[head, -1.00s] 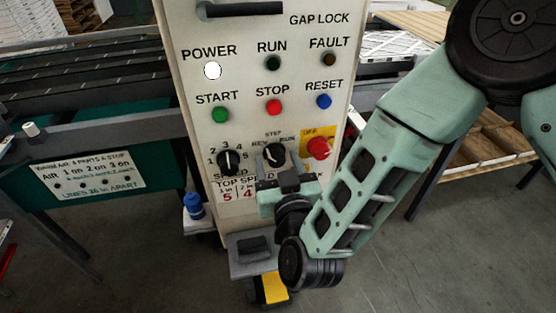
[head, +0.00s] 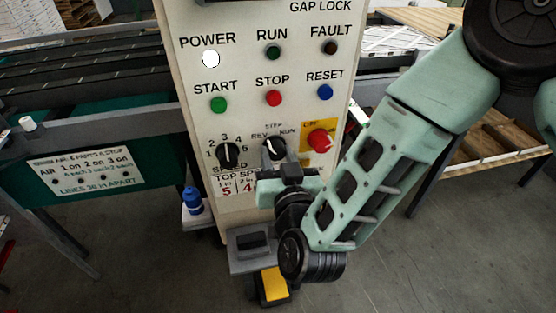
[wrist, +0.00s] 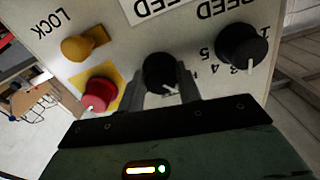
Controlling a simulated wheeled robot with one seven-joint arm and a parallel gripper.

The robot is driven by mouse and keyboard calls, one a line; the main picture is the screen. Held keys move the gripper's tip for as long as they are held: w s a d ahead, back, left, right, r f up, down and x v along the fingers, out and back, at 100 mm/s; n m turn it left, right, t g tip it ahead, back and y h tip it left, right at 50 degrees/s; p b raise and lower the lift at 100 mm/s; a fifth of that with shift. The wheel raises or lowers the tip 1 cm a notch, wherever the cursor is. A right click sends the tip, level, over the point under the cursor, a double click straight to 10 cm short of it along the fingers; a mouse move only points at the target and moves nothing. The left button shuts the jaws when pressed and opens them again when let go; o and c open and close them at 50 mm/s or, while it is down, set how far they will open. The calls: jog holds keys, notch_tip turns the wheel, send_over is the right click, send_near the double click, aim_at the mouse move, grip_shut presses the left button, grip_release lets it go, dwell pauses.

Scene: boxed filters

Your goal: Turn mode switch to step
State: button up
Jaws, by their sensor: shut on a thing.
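The mode switch (head: 274,147) is a black rotary knob with a white pointer, under the label STEP, with REV on its left and RUN on its right. In the head view the pointer leans up and slightly left, near STEP; its exact setting is hard to tell. My gripper (head: 279,165) reaches it from below and in front. In the wrist view, which is upside down, the knob (wrist: 159,72) sits between the two fingers of my gripper (wrist: 170,92), shut on it. Part of the knob is hidden by the fingers.
The black speed knob (head: 228,155) is close on the left and the red knob on yellow (head: 320,140) close on the right. START (head: 218,105), STOP (head: 273,98) and RESET (head: 325,92) buttons are above. A grey ledge (head: 252,258) juts out below.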

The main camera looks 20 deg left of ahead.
jog(key=m+b, duration=0.4)
jog(key=shift+f+m, duration=0.15)
jog(key=shift+m, duration=0.25)
jog(key=shift+m+b, duration=1.1)
jog(key=shift+b, duration=0.05)
jog(key=shift+r, duration=0.2)
jog(key=o, duration=1)
